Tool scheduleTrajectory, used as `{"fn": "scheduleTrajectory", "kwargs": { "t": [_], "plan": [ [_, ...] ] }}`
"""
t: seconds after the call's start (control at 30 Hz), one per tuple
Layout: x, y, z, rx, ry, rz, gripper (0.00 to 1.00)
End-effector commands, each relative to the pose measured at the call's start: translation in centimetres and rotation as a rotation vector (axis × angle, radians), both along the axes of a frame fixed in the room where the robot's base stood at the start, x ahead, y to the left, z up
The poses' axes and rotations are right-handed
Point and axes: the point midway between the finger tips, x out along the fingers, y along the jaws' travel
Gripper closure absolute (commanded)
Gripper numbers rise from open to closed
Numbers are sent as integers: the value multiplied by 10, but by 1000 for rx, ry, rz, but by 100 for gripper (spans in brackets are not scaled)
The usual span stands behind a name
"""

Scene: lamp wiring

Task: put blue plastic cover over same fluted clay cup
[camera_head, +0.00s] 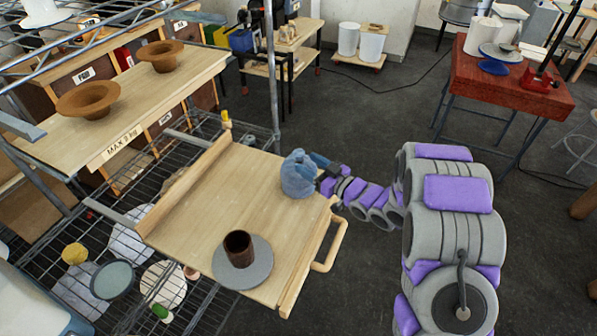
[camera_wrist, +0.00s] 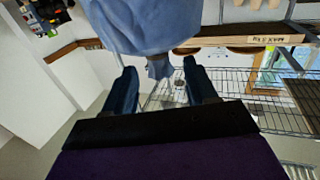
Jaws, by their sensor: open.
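The blue plastic cover (camera_head: 298,175) is a rounded, crumpled bag shape at the far right corner of the wooden pull-out board (camera_head: 205,200). My gripper (camera_head: 324,172) is at its right side. In the wrist view the cover (camera_wrist: 150,22) fills the top, and its narrow gathered end lies between the spread fingers of my gripper (camera_wrist: 160,82), with gaps on both sides. I cannot tell what, if anything, is under the cover. A dark brown clay cup (camera_head: 238,249) stands upright and uncovered on a grey round disc (camera_head: 258,268) near the board's front corner.
The board has a raised left edge and a wooden handle (camera_head: 331,241) on its right. Two brown flared bowls (camera_head: 88,99) stand on the shelf behind. A wire rack (camera_head: 130,200) lies below. The board between cover and cup is clear. A red table (camera_head: 505,80) stands farther off.

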Motion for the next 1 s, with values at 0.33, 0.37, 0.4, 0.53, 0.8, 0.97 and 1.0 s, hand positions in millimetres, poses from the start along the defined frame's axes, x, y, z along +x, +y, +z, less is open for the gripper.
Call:
{"fn": "scheduleTrajectory", "kwargs": {
  "t": [0.33,0.37,0.4,0.53,0.8,0.97,1.0],
  "plan": [
    [27,32,-3,1,-5,1,43],
    [29,34,-3,1,-3,1,43],
    [31,36,-3,0,-3,1,43],
    [33,39,-3,-2,-1,-1,43],
    [33,39,-2,-1,0,-1,52],
    [33,39,-2,-1,0,-1,67],
    [33,39,-3,-1,0,-1,71]
  ]
}}
